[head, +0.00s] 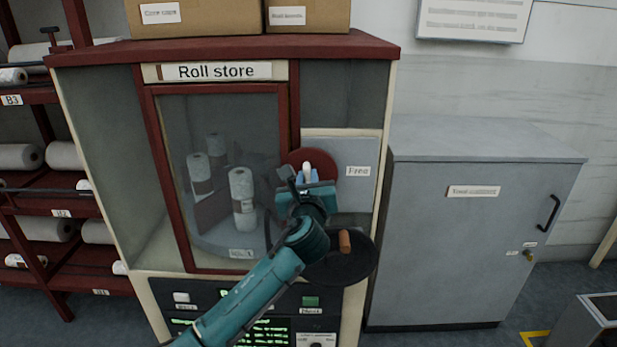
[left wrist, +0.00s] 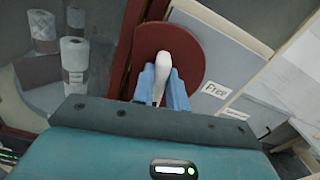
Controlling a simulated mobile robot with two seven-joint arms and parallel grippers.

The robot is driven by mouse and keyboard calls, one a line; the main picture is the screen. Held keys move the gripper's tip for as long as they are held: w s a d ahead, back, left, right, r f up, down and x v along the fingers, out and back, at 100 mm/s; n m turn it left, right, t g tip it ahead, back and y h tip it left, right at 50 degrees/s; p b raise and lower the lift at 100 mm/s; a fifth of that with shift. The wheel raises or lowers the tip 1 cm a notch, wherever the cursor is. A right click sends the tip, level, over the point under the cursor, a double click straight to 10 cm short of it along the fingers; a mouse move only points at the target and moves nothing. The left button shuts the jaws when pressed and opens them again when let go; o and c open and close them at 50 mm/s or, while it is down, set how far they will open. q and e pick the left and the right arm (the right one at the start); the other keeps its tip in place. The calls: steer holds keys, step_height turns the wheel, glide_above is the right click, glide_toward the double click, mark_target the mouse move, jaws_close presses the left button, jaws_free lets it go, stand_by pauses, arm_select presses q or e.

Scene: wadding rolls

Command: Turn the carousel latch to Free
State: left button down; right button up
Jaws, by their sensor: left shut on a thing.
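The carousel latch is a white lever (left wrist: 174,50) on a dark red disc (left wrist: 197,44), on the front panel of the Roll store cabinet. In the head view the lever's top (head: 306,167) points upward. A "Free" label (head: 358,171) is on the panel to the right of the disc. My left gripper (left wrist: 162,86) has its blue fingers shut on the lever, one on each side. The gripper hides the lever's lower part. My right gripper is in neither view.
Behind the cabinet's glass door (head: 230,130), several white rolls stand on a round carousel. A black handwheel (head: 330,268) with an orange knob (head: 345,241) is just below my gripper. A grey cupboard (head: 460,240) stands to the right, shelves with rolls to the left.

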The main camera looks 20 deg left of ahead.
arm_select(q)
steer(key=n, duration=0.3)
steer(key=shift+a+f+n+p, duration=0.1)
steer(key=shift+a+n+p, duration=0.05)
steer(key=shift+n+p, duration=0.2)
steer(key=shift+s+a+f+n+b, duration=0.15)
steer(key=shift+n+b, duration=0.3)
steer(key=shift+n, duration=1.55)
steer(key=shift+w+a+f+n+b, duration=0.15)
steer(key=shift+n+b, duration=0.25)
steer(key=shift+n, duration=1.65)
steer(key=shift+s+f+n+b, duration=0.15)
steer(key=shift+n+b, duration=0.3)
steer(key=shift+n, duration=1.55)
steer(key=c, duration=1.4)
jaws_free()
